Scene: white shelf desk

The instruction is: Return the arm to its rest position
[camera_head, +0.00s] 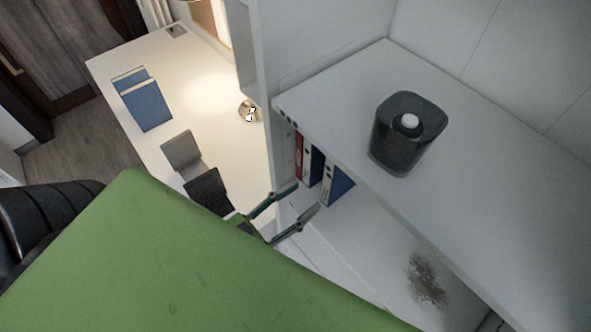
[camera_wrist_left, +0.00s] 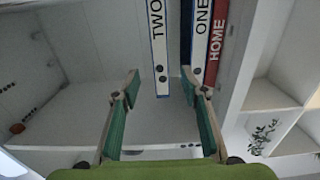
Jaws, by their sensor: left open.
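My left gripper (camera_head: 308,196) is open, with its two green fingers spread just in front of the lower shelf bay in the head view. In the left wrist view its fingertips (camera_wrist_left: 160,78) stand apart with nothing between them that they grip. A blue binder marked TWO (camera_wrist_left: 158,45) stands beyond the fingers, with a binder marked ONE (camera_wrist_left: 201,35) and a red HOME binder (camera_wrist_left: 217,45) to its right. Whether the tips touch the binders cannot be told. My green arm link covers the lower left of the head view. My right gripper is not in view.
A dark speaker-like object (camera_head: 408,135) stands on the upper white shelf (camera_head: 480,170). The white desk (camera_head: 215,110) behind holds blue books (camera_head: 148,105) and a small lamp-like item (camera_head: 249,111). Shelf walls stand close around the gripper.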

